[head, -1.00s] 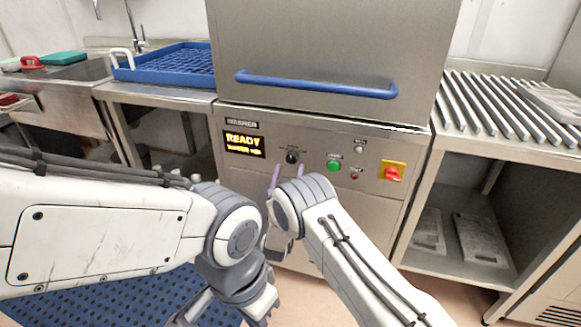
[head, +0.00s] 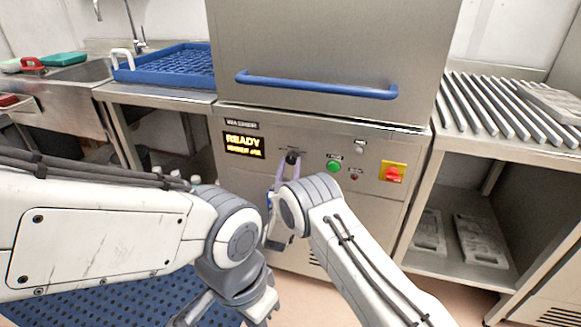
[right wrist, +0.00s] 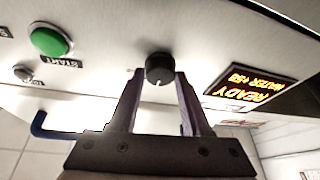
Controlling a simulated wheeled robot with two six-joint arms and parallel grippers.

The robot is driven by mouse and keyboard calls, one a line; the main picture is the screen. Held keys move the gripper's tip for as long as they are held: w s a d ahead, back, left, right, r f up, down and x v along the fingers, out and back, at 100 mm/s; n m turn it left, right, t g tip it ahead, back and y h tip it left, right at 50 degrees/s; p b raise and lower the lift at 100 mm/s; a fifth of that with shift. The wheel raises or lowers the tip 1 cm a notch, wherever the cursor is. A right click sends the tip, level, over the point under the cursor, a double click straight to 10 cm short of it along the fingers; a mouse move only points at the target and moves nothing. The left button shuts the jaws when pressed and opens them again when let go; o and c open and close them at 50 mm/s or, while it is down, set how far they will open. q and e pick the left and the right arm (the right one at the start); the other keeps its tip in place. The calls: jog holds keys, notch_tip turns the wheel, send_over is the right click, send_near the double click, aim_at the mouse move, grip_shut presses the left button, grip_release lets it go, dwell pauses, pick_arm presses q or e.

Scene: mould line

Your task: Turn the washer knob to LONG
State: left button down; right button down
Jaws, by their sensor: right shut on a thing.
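The washer (head: 330,215) has a steel front panel with a lit display (head: 244,145) reading READY. The black washer knob (head: 292,157) sits right of the display; in the right wrist view the knob (right wrist: 159,69) shows between the fingertips. My right gripper (head: 289,168) is at the panel, its two fingers shut on the knob's sides; it also shows in the right wrist view (right wrist: 158,78). The labels around the knob are too small or covered to read. My left gripper (head: 228,312) hangs low at the bottom, away from the panel; its fingers are partly cut off.
Right of the knob are a green START button (head: 333,166), a small red button (head: 354,177) and a red-on-yellow switch (head: 392,173). A blue handle bar (head: 316,85) crosses the hood above. A blue rack (head: 165,64) stands on the left counter.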

jog(key=shift+f+m+b, duration=0.2)
jog(key=shift+m+b, duration=0.25)
jog(key=shift+m, duration=0.05)
jog(key=m+h+b, duration=0.1)
jog(key=m+b, duration=0.1)
jog(key=m+g+h+b, duration=0.1)
jog(key=m+h+b, duration=0.1)
jog(key=m, duration=0.1)
jog(key=m+h+b, duration=0.2)
jog(key=m, duration=0.1)
jog(key=shift+a+f, duration=0.1)
jog(key=shift+a, duration=0.15)
jog(key=shift+w+a+r+m+g+h+b, duration=0.1)
jog(key=shift+m+g+h+b, duration=0.4)
jog(key=shift+m, duration=0.45)
jog(key=shift+s+d+r+m+g+h+b, duration=0.15)
jog(key=shift+m+g+b, duration=0.15)
jog(key=shift+m+b, duration=0.55)
jog(key=shift+w+a+m+g+h+b, duration=0.15)
jog(key=shift+m+g+h+b, duration=0.25)
jog(key=shift+m, duration=0.7)
jog(key=shift+c, duration=1.8)
grip_release()
jog(key=b+v, duration=0.1)
jog(key=v, duration=0.9)
jog(key=shift+s+b, duration=0.25)
jog(key=shift+b, duration=0.1)
jog(key=shift+a+f, duration=0.1)
